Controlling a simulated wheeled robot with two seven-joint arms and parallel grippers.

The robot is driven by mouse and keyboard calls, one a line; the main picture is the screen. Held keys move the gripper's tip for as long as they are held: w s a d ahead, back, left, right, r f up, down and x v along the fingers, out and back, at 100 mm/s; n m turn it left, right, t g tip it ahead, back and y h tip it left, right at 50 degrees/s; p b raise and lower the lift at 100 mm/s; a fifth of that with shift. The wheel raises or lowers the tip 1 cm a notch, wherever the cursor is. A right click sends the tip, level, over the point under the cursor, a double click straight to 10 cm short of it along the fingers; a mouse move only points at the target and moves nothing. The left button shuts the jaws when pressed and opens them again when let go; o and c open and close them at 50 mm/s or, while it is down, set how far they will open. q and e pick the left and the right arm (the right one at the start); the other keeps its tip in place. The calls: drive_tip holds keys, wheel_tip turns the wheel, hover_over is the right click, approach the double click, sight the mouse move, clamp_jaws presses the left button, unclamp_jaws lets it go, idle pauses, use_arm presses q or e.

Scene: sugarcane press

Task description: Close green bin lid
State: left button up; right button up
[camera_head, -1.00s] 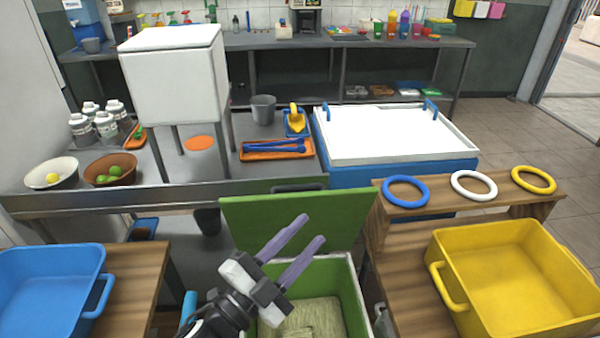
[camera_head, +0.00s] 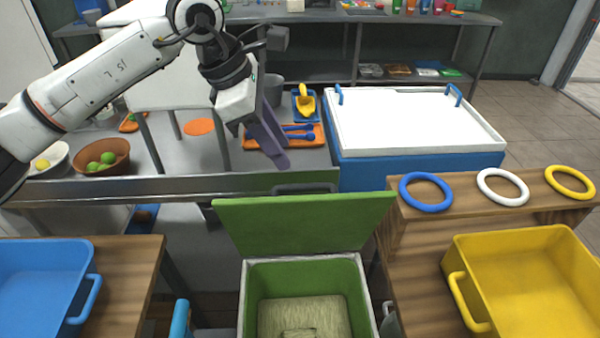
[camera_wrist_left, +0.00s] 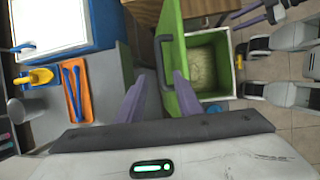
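The green bin (camera_head: 368,290) stands at the lower middle with pale matter inside. Its green lid (camera_head: 305,225) stands raised at the bin's far side, with a dark handle (camera_head: 305,188) behind its top edge. My left gripper (camera_head: 265,150) is open and empty, pointing down beyond the lid and above the counter's front. In the left wrist view its fingers (camera_wrist_left: 158,98) are apart, near the lid (camera_wrist_left: 178,50) and handle (camera_wrist_left: 161,62); I cannot tell whether they touch. My right gripper (camera_wrist_left: 248,14) shows at the wrist view's top right, fingers apart, and is out of the head view.
A blue tub (camera_head: 40,285) and a yellow tub (camera_head: 525,285) sit on wooden tables either side of the bin. Rings lie on a shelf (camera_head: 455,212) to the right. A white box (camera_head: 140,70) on legs and an orange tray (camera_head: 300,140) are on the counter.

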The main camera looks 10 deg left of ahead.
sight(303, 185)
use_arm(q)
drive_tip(key=p+x, duration=0.1)
drive_tip(key=x, duration=0.9)
drive_tip(key=shift+s+p, duration=0.1)
drive_tip(key=shift+p, duration=0.25)
clamp_jaws()
